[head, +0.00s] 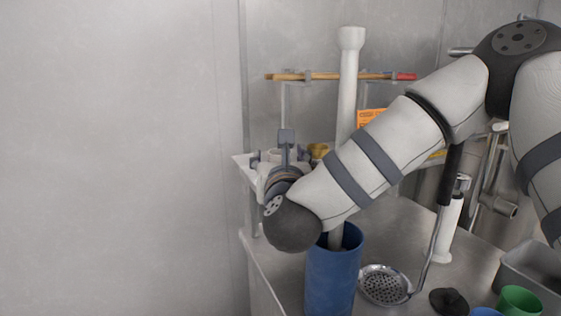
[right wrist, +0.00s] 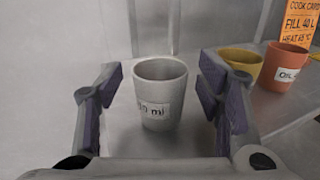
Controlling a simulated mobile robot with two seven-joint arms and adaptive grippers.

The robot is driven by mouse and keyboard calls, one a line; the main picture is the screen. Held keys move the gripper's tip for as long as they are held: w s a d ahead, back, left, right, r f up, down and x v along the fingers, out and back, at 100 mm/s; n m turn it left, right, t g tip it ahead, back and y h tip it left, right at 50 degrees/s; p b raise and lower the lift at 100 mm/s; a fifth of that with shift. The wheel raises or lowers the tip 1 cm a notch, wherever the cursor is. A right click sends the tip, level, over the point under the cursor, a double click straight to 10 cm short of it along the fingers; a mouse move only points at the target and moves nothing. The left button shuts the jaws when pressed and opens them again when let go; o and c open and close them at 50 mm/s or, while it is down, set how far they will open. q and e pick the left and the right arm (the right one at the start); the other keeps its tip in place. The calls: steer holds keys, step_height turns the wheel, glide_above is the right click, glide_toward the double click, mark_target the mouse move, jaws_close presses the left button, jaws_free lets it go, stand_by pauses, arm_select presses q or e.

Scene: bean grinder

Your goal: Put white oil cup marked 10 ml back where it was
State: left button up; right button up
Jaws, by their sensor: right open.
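The white oil cup (right wrist: 158,90) with a "10 ml" label stands upright on a grey shelf in the right wrist view. My right gripper (right wrist: 162,84) is open, with a finger on either side of the cup and visible gaps between them. In the head view my right gripper (head: 286,152) is over the small shelf (head: 242,161) by the back wall. It partly hides the cup there. A yellow cup (right wrist: 243,62) and an orange cup (right wrist: 285,68) labelled "OIL" stand to the right of the white cup. My left gripper is not in view.
A tall blue container (head: 333,275) with a white pole (head: 348,90) in it stands below my right arm. A wooden stick (head: 310,76) lies across wall supports. A strainer ladle (head: 383,285), black lid (head: 449,301) and green cup (head: 520,300) are on the counter.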

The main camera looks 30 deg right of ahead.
steer(key=v, duration=1.2)
steer(key=shift+r, duration=0.15)
